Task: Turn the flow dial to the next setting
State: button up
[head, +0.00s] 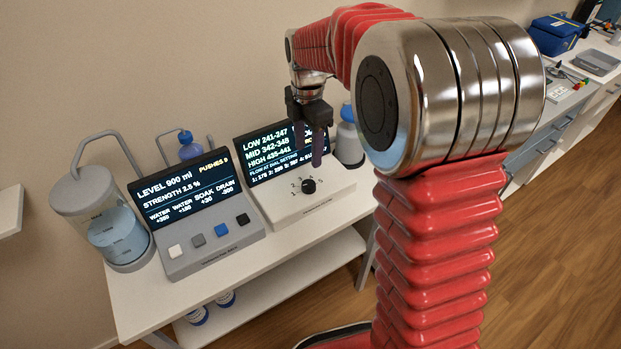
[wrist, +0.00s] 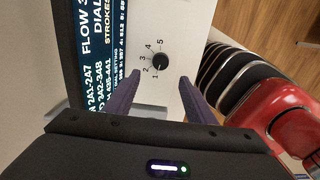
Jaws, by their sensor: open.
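The flow dial (head: 309,186) is a small round black knob on the sloped white front of a box with a dark screen (head: 270,160). In the wrist view the dial (wrist: 160,62) has numbers 1 to 5 printed around it; I cannot tell surely which one it points at. My gripper (head: 308,152) hangs above the dial box, in front of its screen. In the wrist view my gripper (wrist: 160,80) is open, one dark finger on each side of the dial in the picture. The fingers appear apart from the knob, with nothing between them.
A grey console (head: 212,236) with several buttons and a lit screen stands left of the dial box. A clear tank (head: 112,232) with blue liquid is at the table's left. A blue-capped bottle (head: 348,140) stands behind right. The white table (head: 135,300) has a lower shelf.

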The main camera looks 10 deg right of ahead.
aim_at(309, 183)
notch_tip(309, 183, down, 12)
jog(key=shift+r, duration=0.25)
dwell(0.4)
jog(key=c, duration=0.9)
jog(key=shift+d, duration=0.2)
jog(key=shift+c, duration=0.7)
jog(key=shift+w+a, duration=0.1)
